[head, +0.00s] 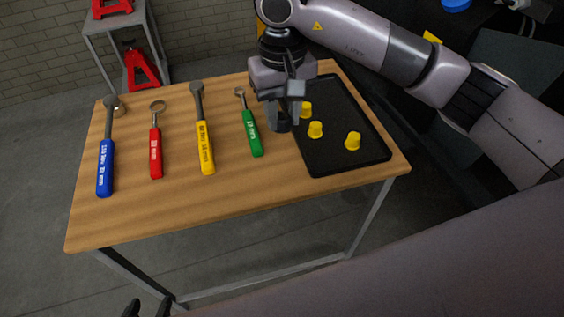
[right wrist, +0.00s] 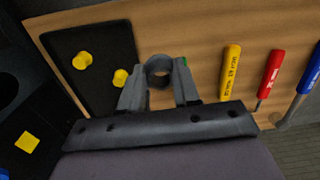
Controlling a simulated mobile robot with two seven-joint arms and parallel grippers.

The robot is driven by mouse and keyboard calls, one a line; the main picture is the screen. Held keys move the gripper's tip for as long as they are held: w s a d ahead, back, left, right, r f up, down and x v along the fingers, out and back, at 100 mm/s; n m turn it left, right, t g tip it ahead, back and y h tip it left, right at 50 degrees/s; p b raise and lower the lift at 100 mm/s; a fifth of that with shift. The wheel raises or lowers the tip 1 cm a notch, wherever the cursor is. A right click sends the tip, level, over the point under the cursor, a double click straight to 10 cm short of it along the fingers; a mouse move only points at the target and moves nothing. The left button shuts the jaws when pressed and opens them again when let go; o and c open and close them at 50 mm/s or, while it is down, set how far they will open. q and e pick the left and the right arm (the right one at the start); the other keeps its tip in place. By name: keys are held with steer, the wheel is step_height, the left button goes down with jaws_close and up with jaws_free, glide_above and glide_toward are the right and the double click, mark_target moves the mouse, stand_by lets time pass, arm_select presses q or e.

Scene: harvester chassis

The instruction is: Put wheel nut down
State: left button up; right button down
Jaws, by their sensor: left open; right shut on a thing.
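My right gripper (head: 285,108) is shut on a dark grey, ring-shaped wheel nut (head: 281,125). In the right wrist view the hollow nut (right wrist: 160,70) shows between the two fingertips (right wrist: 160,82). They are over the wood between the green-handled wrench (head: 251,130) and the left edge of the black tray (head: 345,162). I cannot tell whether the nut touches the table (head: 235,200). My left gripper (head: 147,309) shows only by its dark fingertips at the bottom edge, open and away from the table.
Blue-handled (head: 105,165), red-handled (head: 155,150) and yellow-handled (head: 204,145) wrenches lie further left. The table's front strip is clear. A grey stand (head: 90,30) with red jacks (head: 140,68) is behind, at upper left.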

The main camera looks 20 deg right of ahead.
mark_target(282, 174)
step_height(282, 174, down, 14)
steer(key=shift+r+p, duration=0.15)
steer(key=shift+p, duration=0.25)
steer(key=shift+f, duration=0.25)
steer(key=shift+f+b, duration=0.1)
steer(key=shift+b, duration=0.2)
steer(key=c, duration=0.8)
jaws_free()
steer(key=shift+r+p, duration=0.35)
steer(key=shift+p, duration=0.1)
step_height(282, 174, up, 12)
steer(key=b, duration=0.1)
steer(key=shift+b, duration=0.3)
